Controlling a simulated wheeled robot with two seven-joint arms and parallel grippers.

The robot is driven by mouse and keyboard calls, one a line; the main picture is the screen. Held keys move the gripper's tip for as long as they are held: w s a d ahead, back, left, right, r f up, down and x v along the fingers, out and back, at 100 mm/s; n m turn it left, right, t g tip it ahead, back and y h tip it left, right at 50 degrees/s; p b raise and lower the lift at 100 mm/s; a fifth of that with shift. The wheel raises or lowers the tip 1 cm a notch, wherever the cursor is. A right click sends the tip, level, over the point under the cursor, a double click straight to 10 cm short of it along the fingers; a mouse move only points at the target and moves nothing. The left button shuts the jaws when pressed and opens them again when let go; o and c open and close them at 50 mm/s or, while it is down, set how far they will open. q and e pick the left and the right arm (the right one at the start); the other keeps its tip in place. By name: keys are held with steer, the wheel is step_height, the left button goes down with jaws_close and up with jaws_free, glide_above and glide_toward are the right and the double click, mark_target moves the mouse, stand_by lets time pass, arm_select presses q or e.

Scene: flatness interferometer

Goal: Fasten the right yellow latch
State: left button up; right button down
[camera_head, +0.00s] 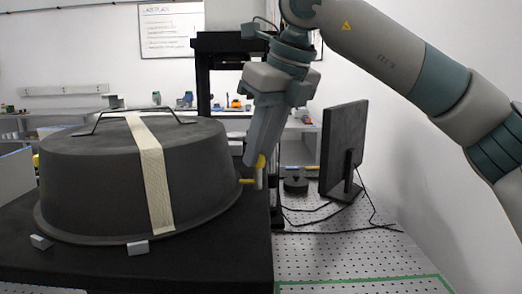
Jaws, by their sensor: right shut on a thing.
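A large dark grey round cover (95,180) with a flat top, a handle (135,112) and a cream strap (152,175) sits on a black base (240,245). The right yellow latch (259,163) is at the cover's right side. My right gripper (256,160) reaches down from above and is shut on the latch; its fingers hide part of it. A yellow piece (247,181) points left toward the cover's rim just below. At the cover's far left edge a small yellow part (35,160) shows. My left gripper is not in view.
A monitor (343,145) stands at right on a perforated table (335,250), with cables and a small black round object (295,185) near it. A black column (205,80) rises behind the cover. Two small grey blocks (138,248) lie at the cover's front rim.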

steer(key=c, duration=1.6)
jaws_free()
steer(key=shift+r, duration=0.15)
steer(key=v, duration=1.7)
steer(key=shift+r, duration=0.1)
